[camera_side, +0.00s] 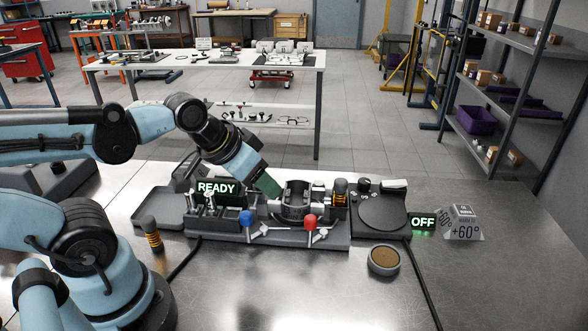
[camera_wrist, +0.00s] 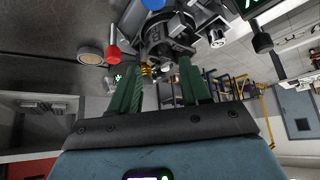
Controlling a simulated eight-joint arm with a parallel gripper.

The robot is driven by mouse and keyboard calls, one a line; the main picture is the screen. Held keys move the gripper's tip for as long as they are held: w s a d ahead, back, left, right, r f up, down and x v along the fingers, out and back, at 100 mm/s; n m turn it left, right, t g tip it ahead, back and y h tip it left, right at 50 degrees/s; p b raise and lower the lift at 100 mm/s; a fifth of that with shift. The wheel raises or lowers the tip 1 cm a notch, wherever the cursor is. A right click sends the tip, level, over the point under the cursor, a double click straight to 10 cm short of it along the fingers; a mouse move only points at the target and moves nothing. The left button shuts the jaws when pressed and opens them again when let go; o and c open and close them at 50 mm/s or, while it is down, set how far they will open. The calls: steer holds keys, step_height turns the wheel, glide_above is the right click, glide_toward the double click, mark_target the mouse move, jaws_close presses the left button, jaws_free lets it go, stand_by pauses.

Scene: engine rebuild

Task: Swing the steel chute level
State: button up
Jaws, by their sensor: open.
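I cannot make out the steel chute for certain. A tilted grey plate (camera_side: 186,172) shows behind the left end of the fixture in the side view, but I cannot tell whether it is the chute. My gripper (camera_side: 268,185) has green fingers and points down to the right, just left of a round metal part (camera_side: 295,203) on the fixture. In the wrist view my gripper (camera_wrist: 160,78) is open with nothing seen between its fingers. The round part (camera_wrist: 168,35) lies ahead of them. Contact cannot be judged.
The fixture base (camera_side: 300,241) carries a blue knob (camera_side: 246,217), a red knob (camera_side: 310,221) and a "READY" sign (camera_side: 216,188). Right of it are a dark round plate (camera_side: 381,212), an "OFF" sign (camera_side: 422,222) and a "+60°" block (camera_side: 462,223). A round brown-topped cup (camera_side: 384,260) stands in front.

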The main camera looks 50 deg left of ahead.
steer(key=s+a, duration=0.1)
steer(key=s+a+n+g, duration=0.1)
steer(key=s+a, duration=0.1)
steer(key=s+a+g+h, duration=0.1)
steer(key=s+a, duration=0.1)
steer(key=shift+a+f, duration=0.2)
steer(key=shift+f, duration=0.2)
jaws_close()
steer(key=s+a+r+t+h, duration=0.1)
steer(key=s+a+r+h, duration=0.15)
steer(key=s, duration=0.25)
steer(key=d+x, duration=0.1)
steer(key=x, duration=0.8)
steer(key=shift+w+d+h, duration=0.15)
steer(key=shift+h, duration=0.3)
